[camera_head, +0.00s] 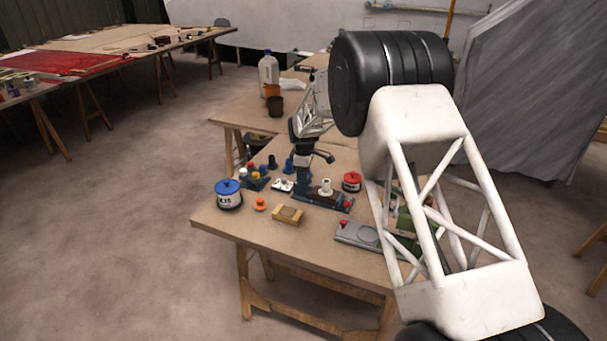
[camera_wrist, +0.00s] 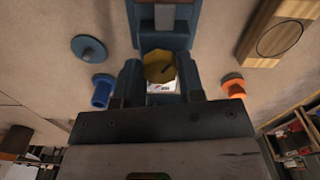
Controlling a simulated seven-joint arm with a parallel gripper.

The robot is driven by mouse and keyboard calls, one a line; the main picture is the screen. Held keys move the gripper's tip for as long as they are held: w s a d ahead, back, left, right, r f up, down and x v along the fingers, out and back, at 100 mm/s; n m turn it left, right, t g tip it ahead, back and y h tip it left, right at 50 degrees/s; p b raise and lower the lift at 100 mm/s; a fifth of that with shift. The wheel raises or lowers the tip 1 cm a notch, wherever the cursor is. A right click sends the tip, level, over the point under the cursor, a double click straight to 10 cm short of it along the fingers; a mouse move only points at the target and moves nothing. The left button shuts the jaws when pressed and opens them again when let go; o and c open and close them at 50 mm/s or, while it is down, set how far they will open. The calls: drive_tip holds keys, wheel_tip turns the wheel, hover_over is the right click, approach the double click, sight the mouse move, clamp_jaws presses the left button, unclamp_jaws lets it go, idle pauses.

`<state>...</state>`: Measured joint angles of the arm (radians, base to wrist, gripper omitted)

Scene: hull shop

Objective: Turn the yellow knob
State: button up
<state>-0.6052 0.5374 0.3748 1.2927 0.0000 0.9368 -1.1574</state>
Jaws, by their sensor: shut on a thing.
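The yellow knob (camera_wrist: 158,66) shows in the wrist view with a dark line on its face. It sits on a blue base (camera_wrist: 165,43) with a small white printed label below it. My gripper (camera_wrist: 160,78) has its two blue fingers on either side of the knob, shut on it. In the head view my gripper (camera_head: 303,180) is down at the left end of the blue base (camera_head: 325,204); the yellow knob cannot be made out there.
A white cylinder (camera_head: 326,187) stands on the base. Close by are an orange piece (camera_head: 260,204), a wooden block (camera_head: 288,214), a blue pot (camera_head: 228,195), a red-lidded pot (camera_head: 352,181) and blue pieces (camera_wrist: 103,92). The table (camera_head: 215,220) is bare at its front left.

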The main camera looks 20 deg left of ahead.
drive_tip(key=n, duration=0.6)
drive_tip(key=shift+n, duration=0.4)
drive_tip(key=o, duration=0.9)
drive_tip(key=shift+r, duration=0.1)
drive_tip(key=shift+r, duration=3.8)
